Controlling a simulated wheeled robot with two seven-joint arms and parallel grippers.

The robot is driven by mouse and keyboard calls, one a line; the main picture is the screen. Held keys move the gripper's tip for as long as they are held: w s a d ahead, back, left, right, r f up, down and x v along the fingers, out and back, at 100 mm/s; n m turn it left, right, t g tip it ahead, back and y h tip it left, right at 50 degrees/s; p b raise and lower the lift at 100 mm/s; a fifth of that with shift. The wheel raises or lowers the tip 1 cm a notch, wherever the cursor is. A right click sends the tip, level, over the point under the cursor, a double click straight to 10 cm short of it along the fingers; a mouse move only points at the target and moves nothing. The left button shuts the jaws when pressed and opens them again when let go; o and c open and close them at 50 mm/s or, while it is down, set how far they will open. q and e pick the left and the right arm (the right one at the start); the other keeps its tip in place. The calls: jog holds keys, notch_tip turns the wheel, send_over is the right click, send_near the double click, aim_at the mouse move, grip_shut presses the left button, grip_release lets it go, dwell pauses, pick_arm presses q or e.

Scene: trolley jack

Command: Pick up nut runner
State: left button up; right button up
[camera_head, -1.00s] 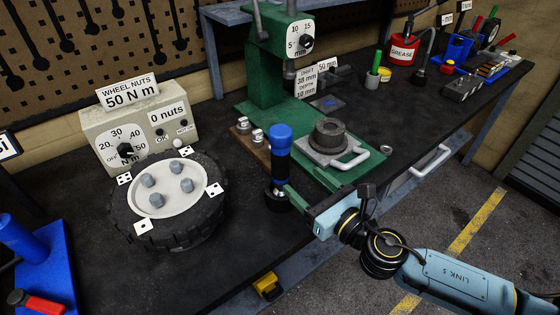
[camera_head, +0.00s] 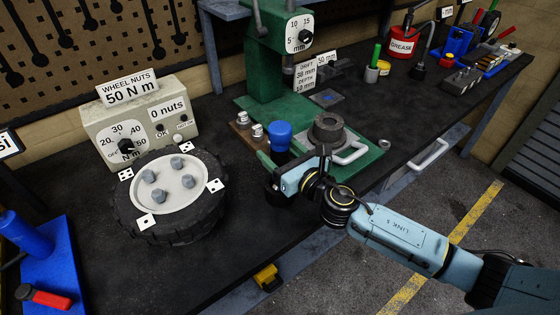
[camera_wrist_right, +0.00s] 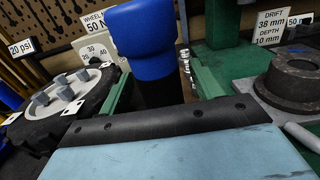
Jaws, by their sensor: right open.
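The nut runner (camera_head: 279,136), an upright black cylinder with a blue cap, stands on the bench between the wheel and the green press. It also shows close up in the right wrist view (camera_wrist_right: 142,45). My right gripper (camera_head: 277,170) is at the nut runner's body, below the cap. In the wrist view its two green fingers lie on either side of the black body, and the right gripper (camera_wrist_right: 161,90) is open around it. The hand hides the lower body in the head view. I cannot tell whether a finger touches it. My left gripper is not in view.
The wheel (camera_head: 118,205) with several nuts lies left of the nut runner. The torque box (camera_head: 93,128) stands behind it. The green press (camera_head: 262,72) and a grey ring fixture with a handle (camera_head: 331,130) are close right. A blue stand (camera_head: 45,270) is far left.

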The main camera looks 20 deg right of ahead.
jog(key=c, duration=1.4)
jog(key=shift+r, duration=0.2)
grip_shut()
